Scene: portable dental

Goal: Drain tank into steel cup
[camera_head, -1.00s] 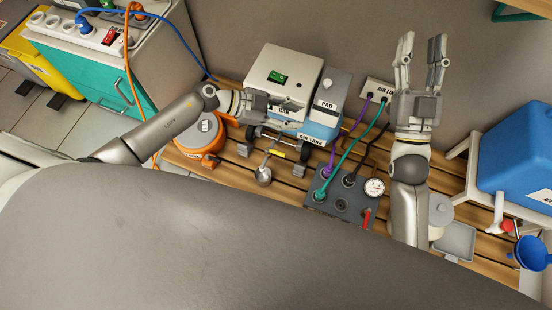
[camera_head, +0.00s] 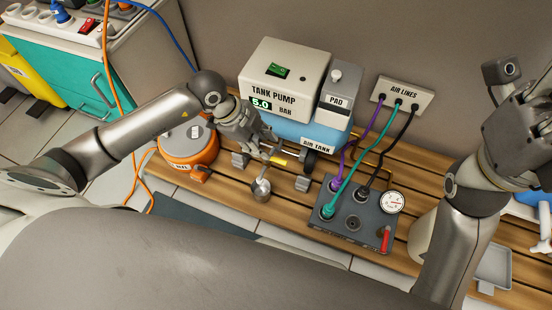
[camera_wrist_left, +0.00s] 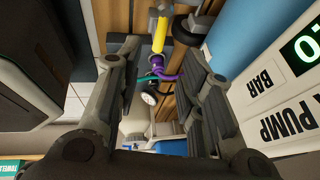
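The blue air tank (camera_head: 312,133) sits under the white tank pump (camera_head: 285,75), whose display reads 5.0 bar. A yellow lever (camera_head: 278,160) shows low at the tank's front; it also shows in the left wrist view (camera_wrist_left: 160,30). The small steel cup (camera_head: 261,190) is on the slatted bench just in front of the lever. My left gripper (camera_head: 267,148) is beside the tank's left front, close to the lever. In the left wrist view its fingers are apart, with the lever beyond them. My right gripper (camera_head: 525,125) is raised at the right edge, partly cut off.
An orange round unit (camera_head: 190,148) stands left of my left gripper. A grey control box (camera_head: 350,222) with a gauge (camera_head: 391,202) and hoses is right of the cup. The hoses run to the air lines plate (camera_head: 403,93). A grey tray (camera_head: 493,265) is at the right.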

